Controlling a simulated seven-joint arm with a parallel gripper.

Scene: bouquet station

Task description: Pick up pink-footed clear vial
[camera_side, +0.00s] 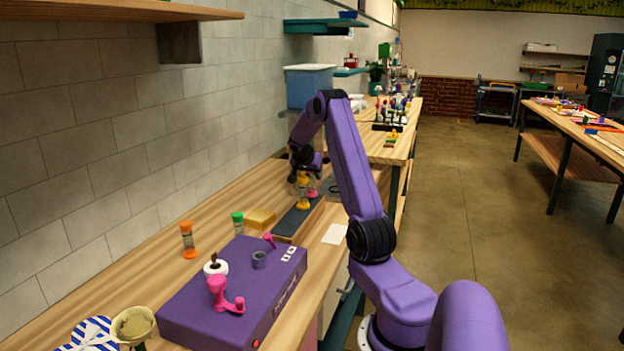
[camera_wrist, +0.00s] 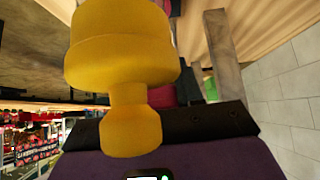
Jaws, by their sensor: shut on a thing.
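My gripper (camera_side: 305,168) is low over the far part of the near bench. The pink-footed vial (camera_side: 313,193) shows as a small pink patch below it, partly hidden by a yellow-ended piece (camera_side: 303,204) standing right in front. In the wrist view this yellow piece (camera_wrist: 122,60) is very close and covers much of the gripper. Pink parts of the vial (camera_wrist: 188,92) show behind it, against the dark gripper bar (camera_wrist: 205,122). My gripper is shut, seemingly on the pink-footed vial; the contact itself is hidden. I cannot tell whether the vial is off the surface.
A dark strip (camera_side: 290,222) lies under this area. An orange-ended vial (camera_side: 188,240), a green-topped vial (camera_side: 237,222) and a yellow block (camera_side: 260,218) stand nearer. A purple box (camera_side: 205,310) with pink pieces fills the near bench. The wall (camera_side: 110,150) runs along the left.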

